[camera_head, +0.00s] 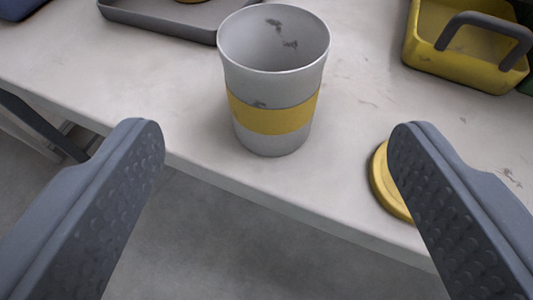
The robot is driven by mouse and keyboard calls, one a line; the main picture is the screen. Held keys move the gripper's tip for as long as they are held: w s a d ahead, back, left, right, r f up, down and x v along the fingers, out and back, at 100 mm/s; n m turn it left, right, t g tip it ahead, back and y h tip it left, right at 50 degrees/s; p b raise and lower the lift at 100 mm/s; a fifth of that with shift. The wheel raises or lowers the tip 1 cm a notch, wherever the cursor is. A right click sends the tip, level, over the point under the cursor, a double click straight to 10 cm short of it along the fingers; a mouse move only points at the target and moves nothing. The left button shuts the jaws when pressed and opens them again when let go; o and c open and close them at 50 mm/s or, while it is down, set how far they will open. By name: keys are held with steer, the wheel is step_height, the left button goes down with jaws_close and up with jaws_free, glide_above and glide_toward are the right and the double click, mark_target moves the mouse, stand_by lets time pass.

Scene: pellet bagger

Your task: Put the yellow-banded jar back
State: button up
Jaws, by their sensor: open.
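The yellow-banded jar (272,88) stands upright on a pale worn table near its front edge. It is a light grey, open-topped cup shape with a yellow band around its lower half and dark scuffs inside. My gripper (272,135) is open and empty. Its two dark grey textured fingers are wide apart in the foreground, one on each side of the picture. The jar shows between and beyond the fingers, touching neither. A round yellow disc (382,184) lies on the table to the jar's right, partly hidden behind the right finger.
A grey tray (160,20) lies behind the jar to the left, partly out of view. A yellow container with a dark handle (433,58) stands at the upper right. The table (345,110) is bare between the jar and that container. Its front edge runs below the jar.

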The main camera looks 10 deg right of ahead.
steer(key=shift+s+a, duration=0.1)
steer(key=shift+r, duration=0.1)
steer(key=w+a+r, duration=0.2)
steer(key=a+r, duration=0.2)
steer(key=r, duration=0.6)
steer(key=w+a+r+n+h, duration=0.1)
steer(key=w+a+r, duration=0.25)
steer(key=r, duration=0.55)
steer(key=w+a+r, duration=0.2)
steer(key=a+r, duration=0.2)
steer(key=r, duration=0.6)
steer(key=s+a+r+y, duration=0.1)
steer(key=s+a+r, duration=0.2)
steer(key=a+r, duration=0.5)
steer(key=s+a+r+t+y, duration=0.1)
steer(key=s+a+r, duration=0.3)
steer(key=a+r, duration=0.4)
steer(key=s+a+r+t+y, duration=0.1)
steer(key=s+a+r, duration=0.3)
steer(key=a+r, duration=0.4)
steer(key=shift+s+a+r+n, duration=0.25)
steer(key=shift+a+r+n, duration=0.05)
steer(key=shift+r+n, duration=0.15)
steer(key=shift+d, duration=0.15)
